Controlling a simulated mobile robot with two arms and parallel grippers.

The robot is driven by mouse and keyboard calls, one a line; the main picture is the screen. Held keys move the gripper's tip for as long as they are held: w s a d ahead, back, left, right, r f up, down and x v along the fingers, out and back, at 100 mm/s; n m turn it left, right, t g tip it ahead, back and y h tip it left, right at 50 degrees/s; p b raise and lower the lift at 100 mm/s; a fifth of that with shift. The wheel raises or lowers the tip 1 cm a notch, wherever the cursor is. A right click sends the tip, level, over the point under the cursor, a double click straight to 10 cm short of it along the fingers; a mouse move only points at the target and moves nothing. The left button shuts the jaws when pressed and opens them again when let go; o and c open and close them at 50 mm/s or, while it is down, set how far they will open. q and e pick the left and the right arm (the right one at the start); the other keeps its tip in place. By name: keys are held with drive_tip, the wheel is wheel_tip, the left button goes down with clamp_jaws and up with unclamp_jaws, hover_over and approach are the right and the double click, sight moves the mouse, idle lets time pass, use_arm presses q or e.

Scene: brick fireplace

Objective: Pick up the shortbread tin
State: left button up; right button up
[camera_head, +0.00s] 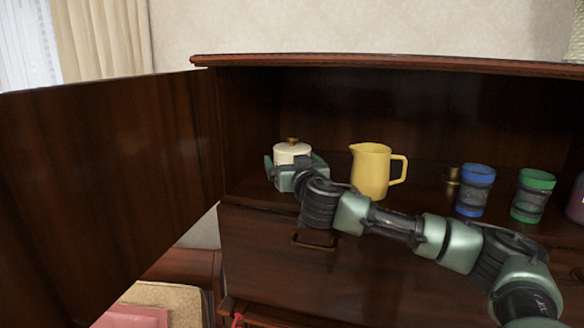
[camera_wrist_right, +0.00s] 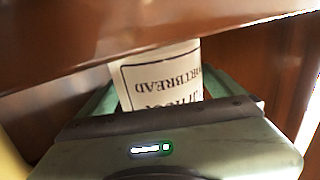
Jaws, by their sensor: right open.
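The shortbread tin (camera_head: 291,153) is a cream canister with a brass-coloured knob on its lid. It stands upright inside the dark wooden cabinet, at the left. My right gripper (camera_head: 293,170) is at the tin, with a green finger on either side of it; its lower part is hidden behind the gripper. In the right wrist view the tin (camera_wrist_right: 165,86) appears upside down between the fingers, with part of the word "shortbread" readable. The jaws are open around it; whether a finger touches it I cannot tell. My left gripper is not in view.
A yellow pitcher (camera_head: 370,172) stands close to the right of the tin. A blue cup (camera_head: 475,190), a green cup (camera_head: 532,195) and a brass-coloured item (camera_head: 452,186) stand further right. The open cabinet door (camera_head: 110,180) stands at the left, and the cabinet top (camera_head: 400,63) overhangs.

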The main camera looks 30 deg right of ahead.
drive_tip(key=shift+s+a+r, duration=0.1)
drive_tip(key=shift+s, duration=0.1)
drive_tip(key=shift+c, duration=0.3)
drive_tip(key=shift+w, duration=0.1)
clamp_jaws()
